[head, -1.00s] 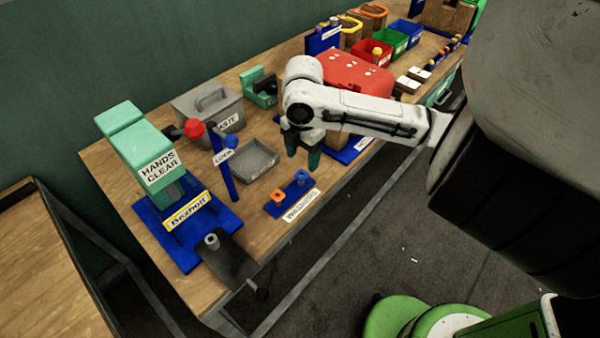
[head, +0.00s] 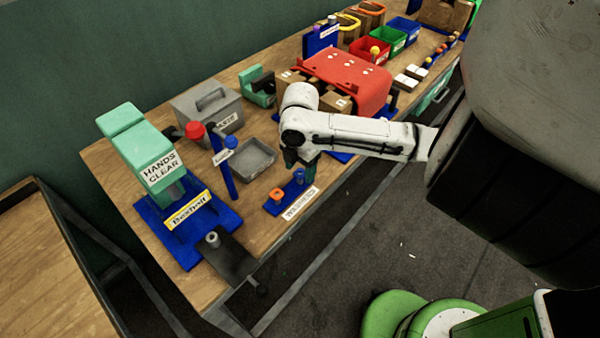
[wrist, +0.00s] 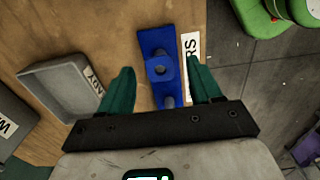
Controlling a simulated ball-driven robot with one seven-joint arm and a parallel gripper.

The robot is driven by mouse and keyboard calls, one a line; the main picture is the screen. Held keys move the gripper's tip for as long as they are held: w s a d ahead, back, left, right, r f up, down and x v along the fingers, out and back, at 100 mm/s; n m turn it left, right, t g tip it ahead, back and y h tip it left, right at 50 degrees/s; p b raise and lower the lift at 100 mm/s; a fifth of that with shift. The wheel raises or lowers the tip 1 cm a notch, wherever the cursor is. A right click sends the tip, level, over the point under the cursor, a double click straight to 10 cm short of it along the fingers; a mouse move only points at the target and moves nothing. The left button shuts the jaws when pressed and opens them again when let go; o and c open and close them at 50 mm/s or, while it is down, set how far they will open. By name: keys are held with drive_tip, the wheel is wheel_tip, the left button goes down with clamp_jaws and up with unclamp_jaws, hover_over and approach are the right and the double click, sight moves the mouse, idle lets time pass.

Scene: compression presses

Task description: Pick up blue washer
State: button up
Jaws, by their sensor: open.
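The blue washer (head: 299,176) is near the right end of a small blue board (head: 279,207) at the table's front edge. In the wrist view the washer (wrist: 160,67) shows as a blue block with a round hole, lying between and below the fingertips. My gripper (head: 300,162) is open and empty, just above the washer, fingers pointing down. In the wrist view my gripper (wrist: 160,68) has one green finger on each side of the board. An orange washer (head: 276,195) sits on the board's left part. It is hidden in the wrist view.
A WASHERS label (head: 300,203) lies along the board's front side. A grey tray (head: 253,160) is just behind and left. The teal press (head: 150,160) and blue LOCK post (head: 222,165) stand farther left. A red stand (head: 348,80) with boxes is right.

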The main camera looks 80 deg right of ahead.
drive_tip(key=shift+f, duration=0.25)
drive_tip(key=shift+c, duration=0.5)
drive_tip(key=c, duration=1)
